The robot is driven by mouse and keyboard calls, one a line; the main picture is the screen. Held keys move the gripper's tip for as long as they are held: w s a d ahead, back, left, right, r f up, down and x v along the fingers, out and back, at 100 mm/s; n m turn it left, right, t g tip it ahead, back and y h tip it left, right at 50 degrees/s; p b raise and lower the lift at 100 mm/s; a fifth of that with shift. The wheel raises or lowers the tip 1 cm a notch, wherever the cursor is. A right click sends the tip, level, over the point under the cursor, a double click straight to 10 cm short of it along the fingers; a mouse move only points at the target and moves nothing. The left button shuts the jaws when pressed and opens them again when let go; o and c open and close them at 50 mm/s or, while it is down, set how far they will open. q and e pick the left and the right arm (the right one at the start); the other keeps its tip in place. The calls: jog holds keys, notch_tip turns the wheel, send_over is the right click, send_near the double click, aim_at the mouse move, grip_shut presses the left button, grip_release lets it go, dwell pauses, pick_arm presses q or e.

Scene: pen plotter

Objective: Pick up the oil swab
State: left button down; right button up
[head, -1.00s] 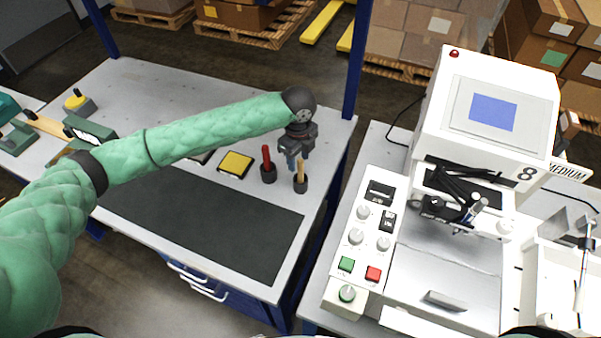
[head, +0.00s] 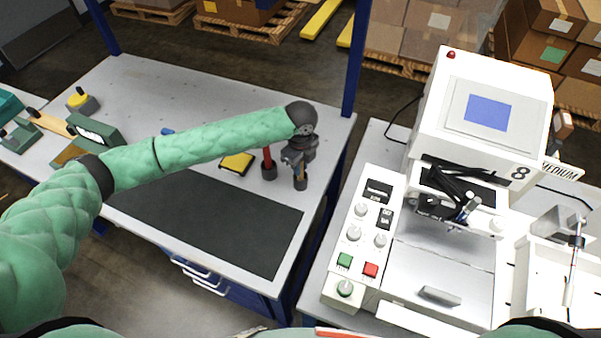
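Two upright sticks stand in small dark cups near the right end of the left table: a red-handled one (head: 267,160) and a tan-handled one (head: 301,181). I cannot tell for sure which of them is the oil swab. My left gripper (head: 298,163) points down right at the top of the tan-handled stick and hides its upper part. The fingers are small and dark here, so I cannot tell whether they are closed on it. My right gripper is not in view.
A yellow pad (head: 237,163) lies left of the red-handled stick. A dark mat (head: 205,222) covers the table's front. A white plotter machine (head: 487,105) stands on the right table, across a gap. A blue post (head: 355,60) rises behind the gripper.

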pick_arm(q)
jog(key=shift+r, duration=0.15)
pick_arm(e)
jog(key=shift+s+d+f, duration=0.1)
